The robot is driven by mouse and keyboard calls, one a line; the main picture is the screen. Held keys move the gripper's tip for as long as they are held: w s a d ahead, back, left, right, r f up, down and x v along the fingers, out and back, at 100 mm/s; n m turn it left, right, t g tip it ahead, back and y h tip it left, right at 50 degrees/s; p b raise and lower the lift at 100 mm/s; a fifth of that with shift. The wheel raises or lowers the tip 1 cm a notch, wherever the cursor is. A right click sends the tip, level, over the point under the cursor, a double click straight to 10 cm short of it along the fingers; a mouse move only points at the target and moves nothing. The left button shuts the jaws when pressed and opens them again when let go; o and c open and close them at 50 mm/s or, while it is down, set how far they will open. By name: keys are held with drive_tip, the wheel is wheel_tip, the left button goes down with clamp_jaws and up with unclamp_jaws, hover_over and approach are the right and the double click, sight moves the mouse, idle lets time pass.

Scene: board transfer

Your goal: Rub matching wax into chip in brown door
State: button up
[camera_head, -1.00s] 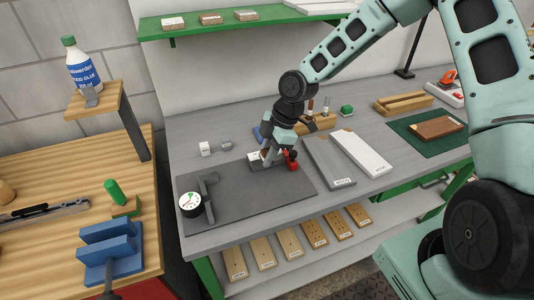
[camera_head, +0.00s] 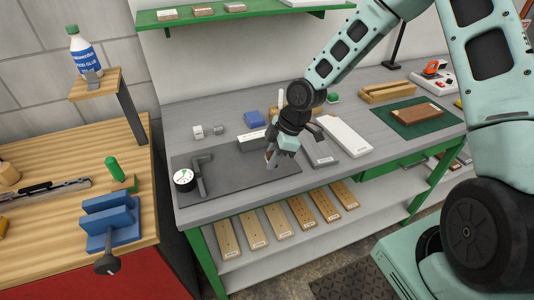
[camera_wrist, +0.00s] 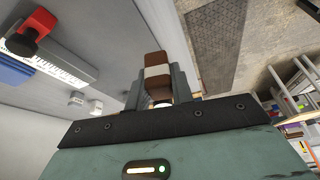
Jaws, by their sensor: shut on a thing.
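My gripper (camera_head: 272,160) is shut on a brown wax stick (camera_wrist: 157,62) with a pale band around it, seen upright between the fingers in the wrist view. In the head view the gripper is above the front part of the grey bench mat, and the stick is mostly hidden there. A brown panel (camera_head: 416,113), which looks like the brown door, lies flat on a green mat (camera_head: 388,117) at the right of the bench, well apart from the gripper. The chip is too small to make out.
A grey board (camera_head: 320,152) and a white board (camera_head: 342,136) lie between my gripper and the green mat. A wooden tray (camera_head: 388,92) stands behind that mat. A gauge (camera_head: 184,179) sits at left.

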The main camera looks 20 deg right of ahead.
drive_tip(key=s+d+f+m+t+h, duration=0.1)
drive_tip(key=s+d+f+m, duration=0.1)
drive_tip(key=m, duration=0.3)
drive_tip(key=s+d+f+m+t+h, duration=0.1)
drive_tip(key=s+d+f+m, duration=0.1)
drive_tip(key=d+f+m, duration=0.2)
drive_tip(key=s+d+f+m+t+h, duration=0.1)
drive_tip(key=s+d+f+m+h, duration=0.1)
drive_tip(key=m, duration=0.4)
drive_tip(key=shift+s+d+f, duration=0.25)
drive_tip(key=shift+d+f, duration=0.05)
drive_tip(key=shift+d, duration=0.25)
drive_tip(key=shift+s+d+f, duration=0.2)
drive_tip(key=shift+d+f, duration=0.1)
drive_tip(key=shift+d, duration=0.2)
drive_tip(key=shift+s+d+f+m, duration=0.2)
drive_tip(key=shift+d+f+m, duration=0.1)
drive_tip(key=shift+m, duration=0.1)
drive_tip(key=shift+a, duration=0.1)
drive_tip(key=shift+w+r+t, duration=0.1)
drive_tip(key=shift+t, duration=0.2)
